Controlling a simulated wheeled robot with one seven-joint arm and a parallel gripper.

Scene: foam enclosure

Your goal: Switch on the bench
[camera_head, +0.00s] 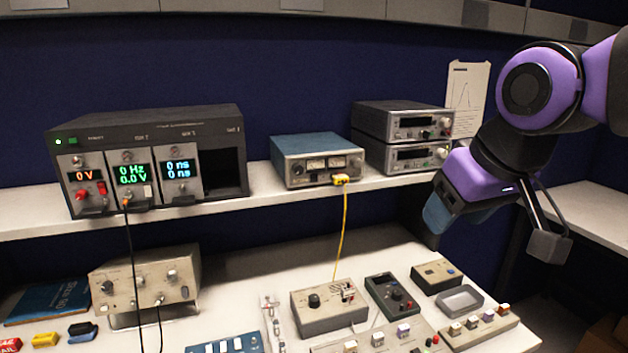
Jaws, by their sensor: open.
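The bench (400,250) is a white worktop with a raised shelf (255,203) behind it. A dark modular rack (180,122) stands on the shelf at left. Its green light and its red, green and blue displays are lit, and its right bay is dark and empty. A blue-topped meter unit (318,150) sits mid-shelf with a yellow plug and cable (342,215) at its front. Two stacked grey instruments (405,140) stand to its right. My gripper (437,214) is open, pointing down at the right, in front of the shelf and apart from everything. Its fingertips show only partly.
A beige instrument (145,280) stands at left on the worktop. Several small boxes, including a beige knob box (330,308) and a dark box (393,295), crowd the front. A grey tray (460,301) lies at right. The worktop behind the boxes is mostly clear.

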